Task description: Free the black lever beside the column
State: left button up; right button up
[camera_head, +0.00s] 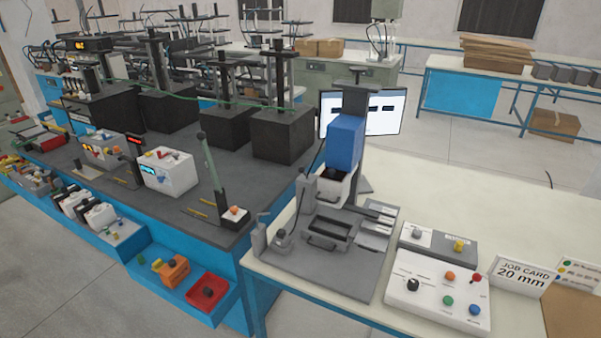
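A dark grey upright column (354,101) stands on the pale bench and carries a blue block (345,140). A thin dark curved line (299,212) runs down just left of it; I cannot tell whether it is a lever or a cable. A grey upright post (305,188) stands beside the column's left side. Farther left, on the dark bench, a long grey-green lever (210,163) with a dark tip leans up from a small black base (234,217). I cannot tell for sure which part is the black lever, or what holds it. Neither gripper is in view.
A grey fixture plate (292,272) with a handled tray (330,229) lies before the column. A white control box (435,290) and a job card (524,275) stand to the right. A monitor (387,113) is behind. The pale bench's right rear (480,180) is mostly clear.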

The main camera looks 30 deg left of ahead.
aim_at(302, 169)
jog(key=i+j+z, duration=0.25)
jog(key=j, duration=0.6)
jog(key=j+z, duration=0.2)
jog(key=j, duration=0.6)
jog(key=k, duration=0.05)
